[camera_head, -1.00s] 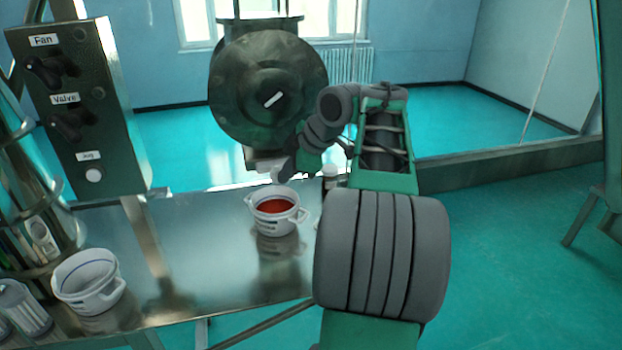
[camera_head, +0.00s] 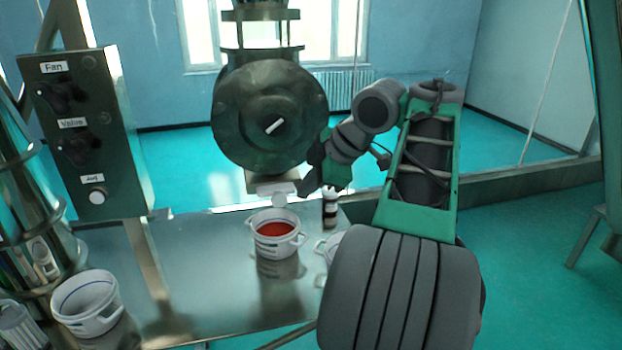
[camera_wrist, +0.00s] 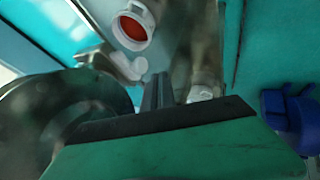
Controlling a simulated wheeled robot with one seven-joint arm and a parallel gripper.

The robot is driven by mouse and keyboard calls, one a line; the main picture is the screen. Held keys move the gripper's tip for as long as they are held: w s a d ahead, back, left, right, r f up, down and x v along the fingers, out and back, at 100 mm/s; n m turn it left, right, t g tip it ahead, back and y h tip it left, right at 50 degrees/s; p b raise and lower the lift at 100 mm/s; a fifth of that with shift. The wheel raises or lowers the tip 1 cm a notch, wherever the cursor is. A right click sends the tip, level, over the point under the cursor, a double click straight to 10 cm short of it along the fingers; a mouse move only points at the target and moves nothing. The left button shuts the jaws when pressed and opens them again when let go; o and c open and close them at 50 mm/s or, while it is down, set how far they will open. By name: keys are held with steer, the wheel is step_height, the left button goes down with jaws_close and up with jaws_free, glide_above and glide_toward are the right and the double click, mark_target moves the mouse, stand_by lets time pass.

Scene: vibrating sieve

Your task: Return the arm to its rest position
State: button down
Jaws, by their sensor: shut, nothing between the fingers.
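My arm (camera_head: 420,160) stands raised on the right of the head view, bent with its end toward the dark round machine. My gripper (camera_head: 310,182) is small and dark there, beside the machine's lower right edge and above the back of the metal table. In the wrist view my gripper (camera_wrist: 157,92) shows its two dark fingers pressed together, with nothing held. It is apart from the white pot with red contents (camera_head: 277,250), which also shows in the wrist view (camera_wrist: 145,15).
The machine (camera_head: 240,130) is close left of my gripper. A small bottle (camera_head: 329,212) stands below it on the table (camera_head: 210,290). Another white pot (camera_head: 95,322) is at left, below a control panel (camera_head: 85,140). A further white pot (camera_head: 328,248) is partly hidden by my arm.

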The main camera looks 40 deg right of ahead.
steer(key=s+d+f+m+g+h, duration=0.1)
steer(key=s+d+f+m+h, duration=0.15)
steer(key=d+f+m, duration=1)
steer(key=s+a+f+m+g, duration=0.2)
steer(key=s+a+f+m, duration=0.3)
steer(key=a+m, duration=0.2)
steer(key=s+a+f+n+g+b, duration=0.1)
steer(key=s+a+f, duration=0.15)
steer(key=a, duration=0.45)
steer(key=s+a+f+n+g, duration=0.1)
steer(key=a+f, duration=0.2)
steer(key=a, duration=0.4)
steer(key=w+a+r+n+t, duration=0.1)
steer(key=a+n, duration=0.1)
steer(key=a, duration=0.5)
steer(key=w+a+r+n+t, duration=0.1)
steer(key=w+a+r+n, duration=0.1)
steer(key=a, duration=0.6)
steer(key=shift+a+n+t+y+b, duration=0.15)
steer(key=shift+n+t+y+b, duration=0.2)
steer(key=shift+n, duration=0.5)
